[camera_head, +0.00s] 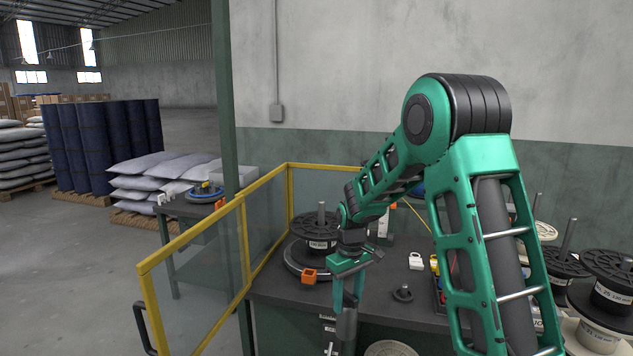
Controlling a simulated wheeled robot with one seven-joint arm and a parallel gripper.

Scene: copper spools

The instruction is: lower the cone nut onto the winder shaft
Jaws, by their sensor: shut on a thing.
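The winder (293,259) stands on the left part of the dark table, with a black spool (318,228) lying flat on it. The bare winder shaft (321,208) sticks up through the spool's middle. My gripper (346,308) points down in front and to the right of the winder, near the table's front edge. It is shut on a dark grey piece (346,326), which I take to be the cone nut. Its outline is hard to tell against the dark table front. The piece is lower in the picture than the shaft top and apart from it.
An orange block (310,276) is at the winder's front edge. A small dark disc with a stub (402,293) and a white padlock-shaped item (416,261) lie on the table. Spools on posts (610,285) stand at the right. A yellow-framed guard (243,240) borders the left.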

